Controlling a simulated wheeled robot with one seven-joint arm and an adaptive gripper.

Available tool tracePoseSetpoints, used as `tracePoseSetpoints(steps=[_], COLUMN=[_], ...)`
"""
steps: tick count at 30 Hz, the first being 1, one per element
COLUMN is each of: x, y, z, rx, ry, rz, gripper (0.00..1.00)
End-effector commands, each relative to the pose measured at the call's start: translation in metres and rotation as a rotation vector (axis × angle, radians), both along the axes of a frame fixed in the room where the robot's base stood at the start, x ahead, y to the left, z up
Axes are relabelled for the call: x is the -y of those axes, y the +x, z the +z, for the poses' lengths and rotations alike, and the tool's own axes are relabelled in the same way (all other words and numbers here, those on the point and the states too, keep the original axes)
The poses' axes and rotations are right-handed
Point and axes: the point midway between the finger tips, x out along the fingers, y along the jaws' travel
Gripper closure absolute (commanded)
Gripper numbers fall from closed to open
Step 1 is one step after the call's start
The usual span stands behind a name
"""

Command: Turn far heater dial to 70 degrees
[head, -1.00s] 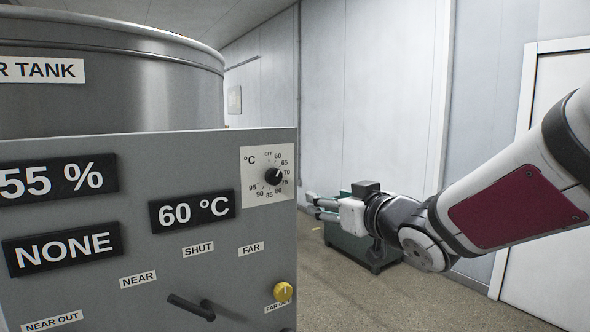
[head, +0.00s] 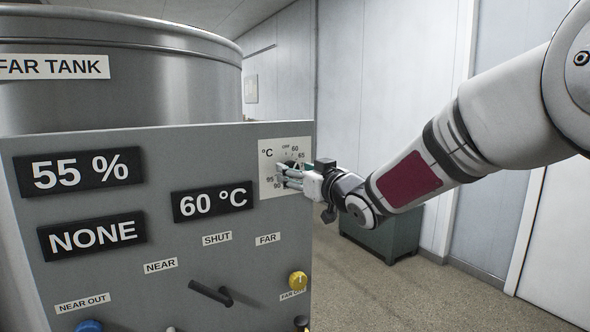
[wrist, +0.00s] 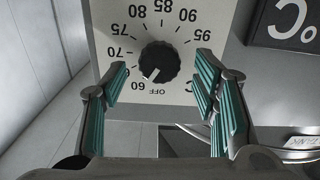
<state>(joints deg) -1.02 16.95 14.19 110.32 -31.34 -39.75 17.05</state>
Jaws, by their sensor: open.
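The heater dial (wrist: 160,62) is a round black knob on a white scale plate (head: 271,147) marked °C, at the panel's upper right. In the wrist view the scale is upside down, and the knob's white mark points between OFF and 60, close to 60. My gripper (head: 281,174) is open in front of the plate and covers most of the knob in the head view. In the wrist view its two teal-padded fingers stand on either side of the knob, with gaps to it. The black display (head: 213,202) reads 60 °C.
The FAR TANK (head: 140,100) rises behind the grey panel. Other displays read 55 % (head: 81,172) and NONE (head: 92,236). A green cabinet (head: 385,238) stands behind my arm.

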Motion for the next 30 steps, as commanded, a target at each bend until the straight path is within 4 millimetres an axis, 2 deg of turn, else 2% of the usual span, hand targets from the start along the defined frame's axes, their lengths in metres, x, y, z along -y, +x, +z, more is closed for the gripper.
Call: tracePoseSetpoints(steps=[6,15,16,17,22,30], x=[-0.010,-0.011,-0.011,-0.011,-0.011,-0.011], y=[0.015,0.017,0.017,0.017,0.017,0.017], z=[0.000,0.000,0.000,0.000,0.000,0.000], rx=[0.000,0.001,0.001,0.001,0.001,-0.007], ry=[0.000,-0.001,-0.001,-0.001,-0.001,0.011], rz=[0.000,-0.001,-0.001,-0.001,-0.001,-0.001], gripper=[0.46,0.46,0.48,0.55,0.93,0.94])
